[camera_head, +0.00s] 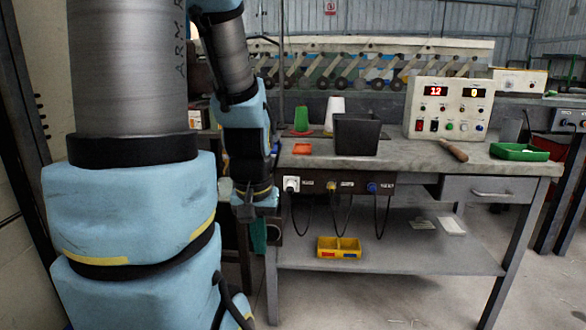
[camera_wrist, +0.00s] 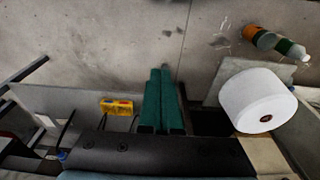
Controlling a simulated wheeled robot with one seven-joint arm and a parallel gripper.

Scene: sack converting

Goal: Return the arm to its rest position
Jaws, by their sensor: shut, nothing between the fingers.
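My gripper hangs at the left end of the workbench (camera_head: 420,160) in the head view, pointing down beside the bench's left front leg; one dark green finger (camera_head: 259,236) shows there. In the wrist view my gripper (camera_wrist: 161,72) shows as two green fingers lying side by side, shut with nothing between them. The concrete floor lies beyond the fingertips. My blue and grey arm fills the left of the head view and hides what stands behind it.
On the bench stand a black bin (camera_head: 356,134), a control box (camera_head: 448,108) and a green tray (camera_head: 519,151). A yellow bin (camera_head: 338,247) sits on the lower shelf. Cables hang from the front sockets. The wrist view shows a large white roll (camera_wrist: 258,100) right of my fingers.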

